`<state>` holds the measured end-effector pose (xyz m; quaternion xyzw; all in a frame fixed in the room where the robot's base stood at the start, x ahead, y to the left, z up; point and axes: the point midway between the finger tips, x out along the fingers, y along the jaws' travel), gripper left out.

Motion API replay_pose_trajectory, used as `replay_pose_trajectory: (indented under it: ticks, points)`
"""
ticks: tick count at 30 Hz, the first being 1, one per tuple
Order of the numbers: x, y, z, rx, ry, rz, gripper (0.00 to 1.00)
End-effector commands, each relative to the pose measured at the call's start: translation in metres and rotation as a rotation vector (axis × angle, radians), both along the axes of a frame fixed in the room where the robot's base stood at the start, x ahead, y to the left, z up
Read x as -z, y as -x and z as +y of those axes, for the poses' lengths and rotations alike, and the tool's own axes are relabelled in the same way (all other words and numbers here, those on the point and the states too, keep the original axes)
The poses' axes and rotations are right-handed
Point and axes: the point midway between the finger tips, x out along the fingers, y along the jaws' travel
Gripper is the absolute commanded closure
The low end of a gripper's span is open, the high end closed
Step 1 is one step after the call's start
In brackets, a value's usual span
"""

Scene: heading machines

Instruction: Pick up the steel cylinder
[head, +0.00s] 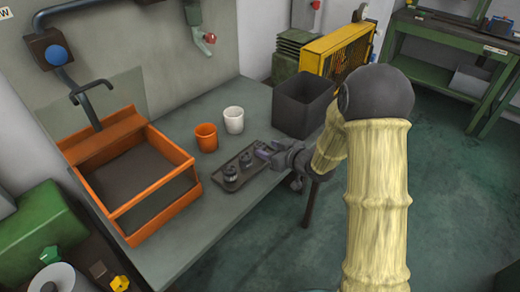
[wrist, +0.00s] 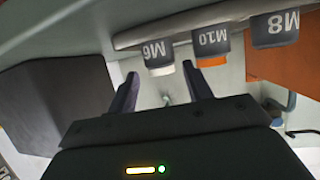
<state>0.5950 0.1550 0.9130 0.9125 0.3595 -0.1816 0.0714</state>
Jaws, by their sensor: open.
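A small dark tray (head: 217,178) on the bench bears several dark grey round pieces (head: 230,171). I cannot tell from the head view which is the steel cylinder. In the wrist view, which is upside down, grey cylinders stand on a flat dark strip, labelled M6 (wrist: 156,52), M10 (wrist: 208,38) and M8 (wrist: 274,28). My gripper (head: 264,151) is at the right end of the tray. In the wrist view its fingers (wrist: 160,78) are apart with nothing held. The M6 cylinder lies beyond the gap between the fingertips; the M10 cylinder is by the right fingertip.
An orange cup (head: 206,138) and a white cup (head: 233,120) stand behind the tray. A dark open bin (head: 304,103) is at the bench's right end. An orange-framed box (head: 153,207) takes up the left side. The bench front (head: 185,245) is clear.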

Motion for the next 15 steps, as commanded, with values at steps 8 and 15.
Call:
replay_pose_trajectory:
  ticks: [8, 15]
  points:
    - [0.011, -0.02, 0.019, -0.002, 0.001, 0.001, 0.5]
    - [0.02, -0.035, 0.033, 0.0, 0.001, -0.001, 0.5]
